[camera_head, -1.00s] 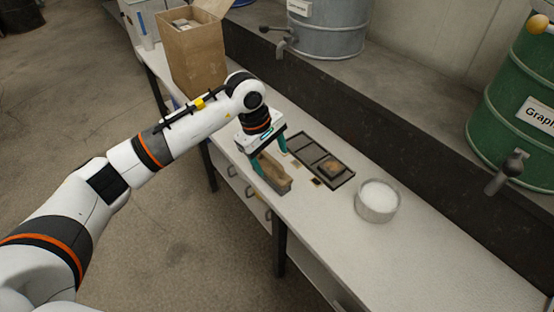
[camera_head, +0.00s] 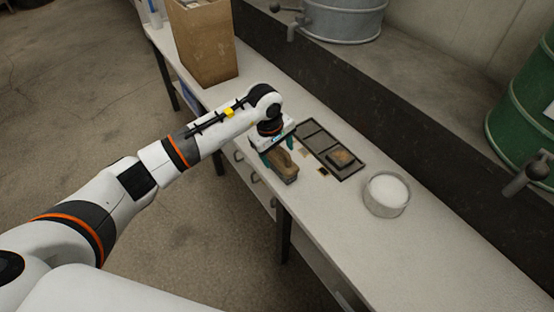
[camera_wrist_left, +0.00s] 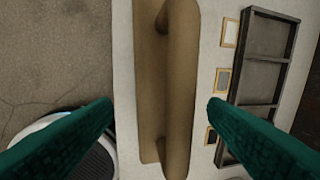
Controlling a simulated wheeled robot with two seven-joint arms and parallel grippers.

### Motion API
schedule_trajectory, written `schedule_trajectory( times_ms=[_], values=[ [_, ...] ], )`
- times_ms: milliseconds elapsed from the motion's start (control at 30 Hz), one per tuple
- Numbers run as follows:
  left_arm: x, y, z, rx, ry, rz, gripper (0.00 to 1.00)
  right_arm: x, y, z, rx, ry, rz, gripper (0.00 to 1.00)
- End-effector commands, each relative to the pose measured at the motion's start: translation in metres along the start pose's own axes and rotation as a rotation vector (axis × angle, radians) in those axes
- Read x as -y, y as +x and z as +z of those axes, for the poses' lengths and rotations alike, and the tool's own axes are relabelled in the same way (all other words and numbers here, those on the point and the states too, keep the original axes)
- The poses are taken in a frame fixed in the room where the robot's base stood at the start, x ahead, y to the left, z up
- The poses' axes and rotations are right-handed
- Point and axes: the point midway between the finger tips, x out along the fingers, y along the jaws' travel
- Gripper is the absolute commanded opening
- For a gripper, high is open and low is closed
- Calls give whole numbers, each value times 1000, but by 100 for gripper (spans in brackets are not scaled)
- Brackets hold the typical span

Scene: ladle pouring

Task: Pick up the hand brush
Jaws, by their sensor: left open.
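The hand brush (camera_head: 284,167) is brown with a raised handle and lies on the white bench near its front edge. In the left wrist view the brush (camera_wrist_left: 180,85) runs lengthwise up the picture between the two green fingers. My left gripper (camera_head: 277,158) is open over the brush, pointing down, with one finger on each side. In the left wrist view the left gripper (camera_wrist_left: 161,108) shows a gap between each finger and the brush handle. My right gripper is not in view.
A dark divided tray (camera_head: 345,171) lies just right of the brush, with several small framed squares (camera_wrist_left: 223,78) between them. A cardboard box (camera_head: 204,45) stands at the bench's far end. The bench's right part is clear.

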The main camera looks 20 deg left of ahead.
Motion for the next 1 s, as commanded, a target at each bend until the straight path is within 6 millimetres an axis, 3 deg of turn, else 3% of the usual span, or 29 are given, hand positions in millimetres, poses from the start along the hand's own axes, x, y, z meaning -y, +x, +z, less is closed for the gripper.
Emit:
schedule_trajectory(
  times_ms=[133, 367, 700, 1000],
  values=[
    [1, 15, -1, -2, 0, -1, 68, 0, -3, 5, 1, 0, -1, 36],
    [1, 16, 0, 0, 1, -2, 68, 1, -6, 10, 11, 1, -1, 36],
    [1, 16, 0, 0, 1, -2, 16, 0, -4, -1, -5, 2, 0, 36],
    [3, 9, 0, 1, 1, -5, 16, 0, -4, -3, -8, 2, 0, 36]
  ],
)
